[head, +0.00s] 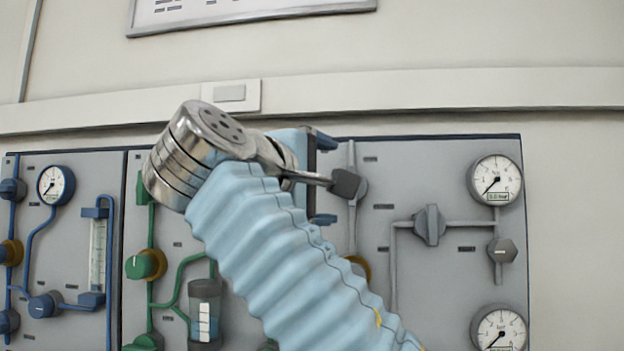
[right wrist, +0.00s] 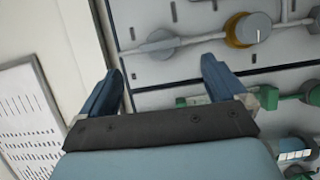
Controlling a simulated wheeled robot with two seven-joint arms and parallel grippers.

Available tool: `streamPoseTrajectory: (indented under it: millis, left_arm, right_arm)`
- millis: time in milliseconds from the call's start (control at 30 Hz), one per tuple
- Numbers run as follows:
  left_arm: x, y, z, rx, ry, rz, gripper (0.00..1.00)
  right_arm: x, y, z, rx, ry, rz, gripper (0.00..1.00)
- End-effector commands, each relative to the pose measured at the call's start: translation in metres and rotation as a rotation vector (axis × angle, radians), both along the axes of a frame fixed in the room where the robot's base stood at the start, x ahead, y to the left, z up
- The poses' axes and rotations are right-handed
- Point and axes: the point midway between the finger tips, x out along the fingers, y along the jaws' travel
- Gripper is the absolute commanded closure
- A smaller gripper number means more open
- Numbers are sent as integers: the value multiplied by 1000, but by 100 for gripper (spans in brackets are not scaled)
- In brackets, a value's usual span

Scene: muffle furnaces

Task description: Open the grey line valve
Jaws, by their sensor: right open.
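The grey vertical line at the left of the grey panel carries a round grey valve (head: 361,189), partly hidden behind a dark block on a stem at my right wrist. In the right wrist view the grey valve (right wrist: 160,44) shows on its pipe, with a ridge-like handle lying roughly along the pipe. My right gripper (head: 322,180) is in front of the panel; its body is largely hidden by my wrist in the head view. In the wrist view its fingers (right wrist: 160,82) are apart and empty, with the valve beyond the gap, apparently not touched. My left gripper is not in view.
A yellow-collared knob (right wrist: 250,30) sits on the same line. Another grey valve (head: 429,226), a small grey knob (head: 502,250) and gauges (head: 495,180) are to the right. Green-line fittings (head: 146,265) and a blue-line panel (head: 70,250) are left. A wall rail (head: 420,92) runs above.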

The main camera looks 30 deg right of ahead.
Motion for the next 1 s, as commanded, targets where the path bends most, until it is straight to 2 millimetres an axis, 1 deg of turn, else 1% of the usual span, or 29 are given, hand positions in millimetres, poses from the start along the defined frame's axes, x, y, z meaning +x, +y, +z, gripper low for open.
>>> streamPoseTrajectory:
  millis: [33, 100, 233, 1000]
  left_arm:
    - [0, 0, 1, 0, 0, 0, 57]
    - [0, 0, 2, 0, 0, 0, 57]
    - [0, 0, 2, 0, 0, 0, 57]
    - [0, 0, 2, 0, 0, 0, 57]
  right_arm:
    - [-4, 9, 1, -1, 0, 3, 2]
    - [-8, 17, 0, 0, 1, 2, 2]
    - [-13, 26, 0, 0, 0, 0, 2]
    - [-14, 27, 0, 1, 0, -1, 2]
